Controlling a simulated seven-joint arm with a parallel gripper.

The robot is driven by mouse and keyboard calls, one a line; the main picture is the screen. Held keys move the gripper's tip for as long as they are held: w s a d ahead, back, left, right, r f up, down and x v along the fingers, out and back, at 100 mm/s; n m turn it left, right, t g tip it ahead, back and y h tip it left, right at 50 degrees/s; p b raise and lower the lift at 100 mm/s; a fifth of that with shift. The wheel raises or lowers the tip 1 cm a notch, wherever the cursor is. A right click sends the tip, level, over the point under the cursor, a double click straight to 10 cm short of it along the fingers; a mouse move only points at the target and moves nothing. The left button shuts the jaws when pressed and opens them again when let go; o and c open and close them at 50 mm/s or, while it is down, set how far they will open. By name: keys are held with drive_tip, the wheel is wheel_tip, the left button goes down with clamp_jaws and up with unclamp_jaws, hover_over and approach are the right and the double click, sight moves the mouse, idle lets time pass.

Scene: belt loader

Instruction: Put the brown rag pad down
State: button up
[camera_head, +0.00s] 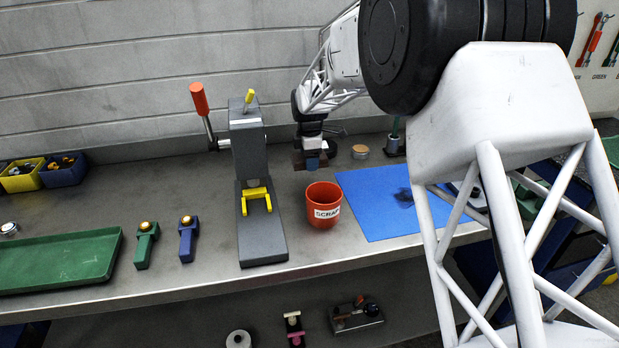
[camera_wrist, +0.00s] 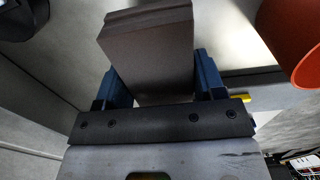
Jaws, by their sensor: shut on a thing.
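My gripper (camera_head: 312,162) hangs just above the back of the steel bench, behind the red cup marked SCRAP. In the wrist view its two blue fingers (camera_wrist: 160,82) are shut on the brown rag pad (camera_wrist: 147,45), a flat-sided brown block between them. In the head view the pad (camera_head: 298,159) is small and mostly covered by the fingers. I cannot tell whether its underside touches the bench.
The red SCRAP cup (camera_head: 321,213) stands in front of my gripper. Right of it lies a blue mat (camera_head: 365,218) with a dark patch. A grey press (camera_head: 262,235) stands left. A round tin (camera_head: 360,152) is close on the right.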

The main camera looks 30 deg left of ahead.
sight(309, 182)
drive_tip(key=shift+f, duration=0.85)
drive_tip(key=shift+f, duration=0.15)
drive_tip(key=shift+f, duration=2.35)
drive_tip(key=shift+f, duration=0.4)
